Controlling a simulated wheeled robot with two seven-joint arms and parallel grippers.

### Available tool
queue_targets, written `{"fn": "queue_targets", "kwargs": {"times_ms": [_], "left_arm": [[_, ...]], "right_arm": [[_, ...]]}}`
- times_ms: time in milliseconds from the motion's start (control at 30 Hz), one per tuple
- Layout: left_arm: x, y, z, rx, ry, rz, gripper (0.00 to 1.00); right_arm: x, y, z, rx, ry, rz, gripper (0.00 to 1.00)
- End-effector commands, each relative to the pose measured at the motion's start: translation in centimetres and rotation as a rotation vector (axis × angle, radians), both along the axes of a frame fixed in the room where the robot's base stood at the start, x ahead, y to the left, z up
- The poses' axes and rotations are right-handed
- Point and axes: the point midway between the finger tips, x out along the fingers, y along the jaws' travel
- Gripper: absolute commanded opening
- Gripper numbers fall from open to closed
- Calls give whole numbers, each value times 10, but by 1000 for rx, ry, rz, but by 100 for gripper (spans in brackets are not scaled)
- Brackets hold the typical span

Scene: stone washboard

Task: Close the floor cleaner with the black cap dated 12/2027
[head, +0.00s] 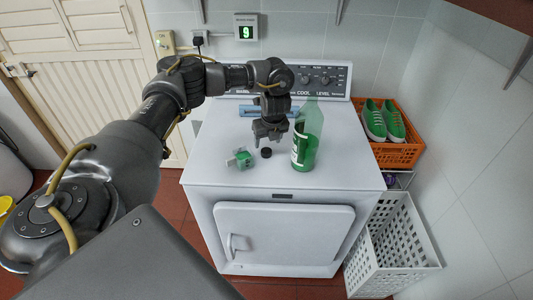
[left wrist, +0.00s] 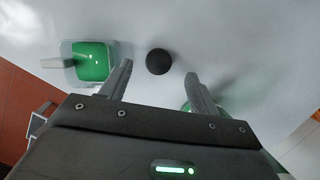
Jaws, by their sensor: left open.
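A black cap (head: 266,153) lies on the white dryer top, just below my left gripper in the head view. My left gripper (head: 268,136) points down, open and empty, above the dryer top. In the left wrist view the cap (left wrist: 158,60) shows between and slightly beyond the spread fingertips (left wrist: 158,71). A green bottle with a white label (head: 305,143) stands upright to the right of the gripper; its neck looks see-through. A green edge of it shows behind the right finger in the wrist view. No date is readable on the cap. My right gripper is out of view.
A small green-and-clear object (head: 243,159) lies left of the cap. A blue object (head: 250,111) is behind the gripper. The dryer (head: 345,177) has free room at its front and right. An orange crate (head: 399,154) with green shoes stands to the right, above a white basket (head: 393,240).

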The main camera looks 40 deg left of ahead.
Motion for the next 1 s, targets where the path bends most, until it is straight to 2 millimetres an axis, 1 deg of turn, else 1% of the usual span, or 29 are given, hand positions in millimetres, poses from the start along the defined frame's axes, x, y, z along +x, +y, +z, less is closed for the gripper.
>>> {"fn": "queue_targets", "kwargs": {"times_ms": [167, 267, 467, 500, 600, 733, 1000], "left_arm": [[0, 0, 1, 0, -1, 0, 62], [0, 0, -4, -2, 1, 1, 62], [-1, 1, -32, -3, 3, 2, 62], [0, 2, -39, -2, 2, 3, 62], [2, 6, -49, -1, 1, 2, 62], [4, 7, -52, -1, 0, 1, 62], [4, 7, -51, 0, -1, 0, 62]], "right_arm": [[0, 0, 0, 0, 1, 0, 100], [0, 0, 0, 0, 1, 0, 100], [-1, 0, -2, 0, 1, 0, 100], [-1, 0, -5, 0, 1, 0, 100], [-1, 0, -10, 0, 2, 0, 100], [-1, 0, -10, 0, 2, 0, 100], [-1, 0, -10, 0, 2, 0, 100]]}}
